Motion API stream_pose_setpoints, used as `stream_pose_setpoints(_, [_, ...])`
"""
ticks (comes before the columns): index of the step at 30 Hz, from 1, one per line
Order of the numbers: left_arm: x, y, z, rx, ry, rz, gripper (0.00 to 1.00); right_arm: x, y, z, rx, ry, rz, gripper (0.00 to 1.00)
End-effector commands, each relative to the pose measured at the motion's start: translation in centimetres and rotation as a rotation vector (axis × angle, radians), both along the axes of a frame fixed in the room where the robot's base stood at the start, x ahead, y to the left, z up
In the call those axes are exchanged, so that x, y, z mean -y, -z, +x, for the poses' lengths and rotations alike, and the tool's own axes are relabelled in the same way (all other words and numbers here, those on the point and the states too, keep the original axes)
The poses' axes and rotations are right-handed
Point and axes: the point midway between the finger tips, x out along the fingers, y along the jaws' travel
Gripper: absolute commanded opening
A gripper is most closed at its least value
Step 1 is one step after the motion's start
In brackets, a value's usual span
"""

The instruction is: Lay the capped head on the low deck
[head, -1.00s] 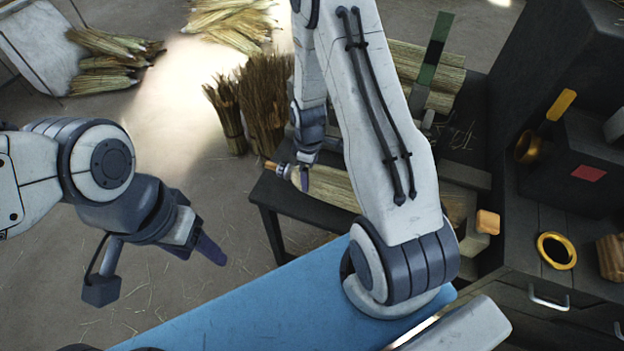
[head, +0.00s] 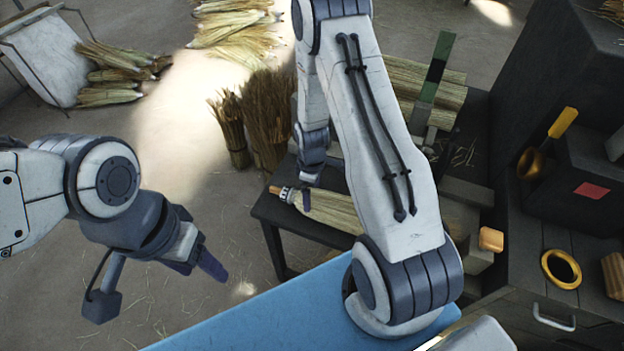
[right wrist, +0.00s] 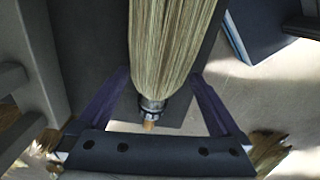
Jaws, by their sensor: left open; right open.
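The capped head (head: 335,209) is a bundle of pale straw with a grey cap and a wooden tip at its left end. It lies on the dark low deck (head: 285,222) in the head view, its right part hidden behind my right arm. My right gripper (head: 307,192) is open at the capped end. In the right wrist view the capped head (right wrist: 170,45) runs between the two spread fingers of my right gripper (right wrist: 161,78), with gaps on both sides. My left gripper (head: 208,262) is open and empty, over the floor to the left.
Upright straw bundles (head: 262,115) stand on the floor behind the deck. More straw lies behind my right arm near a green-and-black upright (head: 435,70). A dark cabinet (head: 545,220) on the right bears a gold ring (head: 546,276).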

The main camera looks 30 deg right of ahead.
Motion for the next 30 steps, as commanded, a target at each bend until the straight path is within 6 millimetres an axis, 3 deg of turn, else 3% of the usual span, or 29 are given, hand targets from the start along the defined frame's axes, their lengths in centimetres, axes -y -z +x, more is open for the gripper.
stream_pose_setpoints(12, [0.0, 0.5, 0.0, 0.0, 0.0, 0.0, 0.6, 0.0, -8.4, 0.1, 0.006, -0.001, -0.001, 1.0])
stream_pose_setpoints(20, [0.0, 0.5, 0.0, 0.0, 0.0, 0.0, 0.6, -0.8, -11.2, 0.0, 0.005, -0.001, 0.001, 1.0])
stream_pose_setpoints(23, [0.0, 0.5, 0.0, 0.0, 0.0, 0.0, 0.6, -3.7, -13.6, -0.6, 0.015, 0.006, 0.004, 1.0])
stream_pose_setpoints(25, [0.0, 0.5, 0.0, 0.0, 0.0, 0.0, 0.6, -7.0, -16.1, -1.9, 0.024, 0.02, 0.01, 1.0])
stream_pose_setpoints(30, [0.0, 0.5, 0.0, 0.0, 0.0, 0.0, 0.6, -14.9, -22.1, -8.5, 0.031, 0.069, 0.043, 1.0])
